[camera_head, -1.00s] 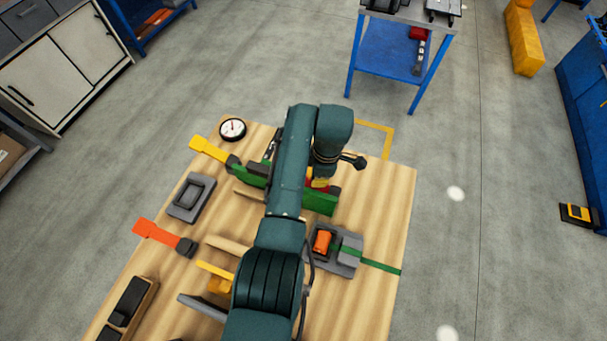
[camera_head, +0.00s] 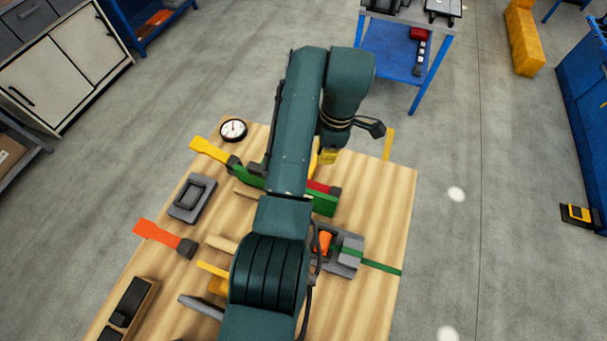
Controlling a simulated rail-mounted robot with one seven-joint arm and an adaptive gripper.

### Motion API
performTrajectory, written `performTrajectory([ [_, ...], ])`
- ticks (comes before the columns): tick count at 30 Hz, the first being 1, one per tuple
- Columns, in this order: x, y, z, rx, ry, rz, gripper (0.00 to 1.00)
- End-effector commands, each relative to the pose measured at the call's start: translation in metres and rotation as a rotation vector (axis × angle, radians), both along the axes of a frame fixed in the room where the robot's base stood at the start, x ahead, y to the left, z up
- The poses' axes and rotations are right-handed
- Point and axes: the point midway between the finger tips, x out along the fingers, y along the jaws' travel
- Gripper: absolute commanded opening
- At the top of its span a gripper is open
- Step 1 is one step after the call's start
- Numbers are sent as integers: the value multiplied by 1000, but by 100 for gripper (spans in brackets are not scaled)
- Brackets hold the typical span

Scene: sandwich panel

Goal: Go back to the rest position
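My dark green arm reaches up from the bottom of the head view and bends down at the wrist. My gripper (camera_head: 328,156) hangs below the wrist, over the far part of the wooden table. Only a yellowish part of it shows, so I cannot tell whether it is open, shut or holding something. It looks raised above a green panel (camera_head: 325,205), which is partly hidden behind my arm and has a red piece (camera_head: 318,187) on it.
The wooden table (camera_head: 375,230) holds a yellow-handled tool (camera_head: 208,150), an orange-handled tool (camera_head: 155,231), a round gauge (camera_head: 233,130), a grey tray (camera_head: 192,199) and a grey fixture (camera_head: 350,250) with a green strip. A blue cart (camera_head: 395,55) stands beyond. The table's right side is mostly clear.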

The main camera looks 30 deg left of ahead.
Motion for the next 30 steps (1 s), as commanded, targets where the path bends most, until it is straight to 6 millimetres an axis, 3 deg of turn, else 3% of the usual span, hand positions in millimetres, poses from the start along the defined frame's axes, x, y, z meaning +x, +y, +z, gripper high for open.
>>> performTrajectory([
  [15, 0, 0, -1, 0, 1, 0, 0],
  [17, -1, -12, -9, -4, 15, -19, 0],
  [21, -15, -46, -52, -16, 59, -73, 0],
  [22, -15, -54, -55, -13, 42, -87, 0],
  [26, -7, -78, -59, 7, -83, -156, 0],
  [30, 7, -106, -46, 53, -286, -329, 0],
])
